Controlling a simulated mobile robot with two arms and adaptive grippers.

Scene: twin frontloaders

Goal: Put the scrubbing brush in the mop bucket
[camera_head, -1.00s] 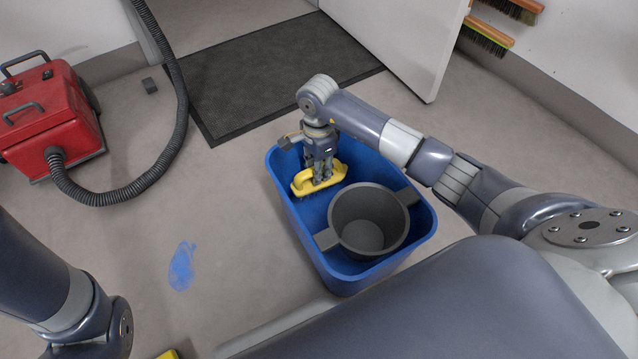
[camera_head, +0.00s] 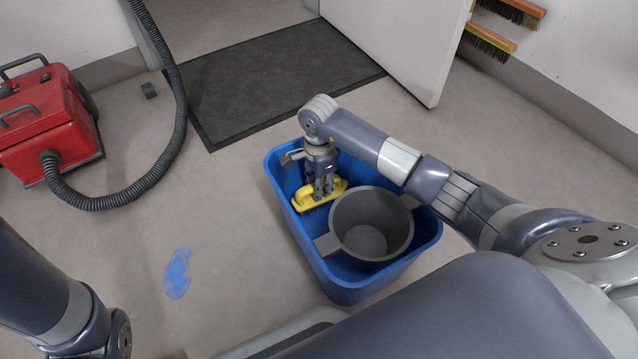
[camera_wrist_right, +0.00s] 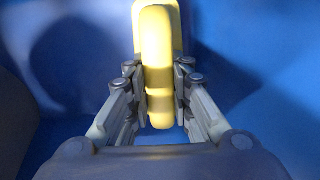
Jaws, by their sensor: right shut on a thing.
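The yellow scrubbing brush (camera_head: 309,199) is in my right gripper (camera_head: 322,188), inside the blue mop bucket (camera_head: 352,291), in its far left part beside the grey wringer. The right wrist view shows my right gripper (camera_wrist_right: 160,92) shut on the brush's yellow handle (camera_wrist_right: 157,60), with blue bucket walls around it. Whether the brush touches the bucket's floor cannot be told. My left arm shows at the lower left, but its gripper is out of view.
The grey wringer (camera_head: 345,238) fills the near right part of the bucket. A red vacuum (camera_head: 45,125) with a black hose stands at the left. A blue stain (camera_head: 177,274) marks the floor. A dark mat (camera_head: 270,82) lies behind. Brushes (camera_head: 488,43) hang on the wall.

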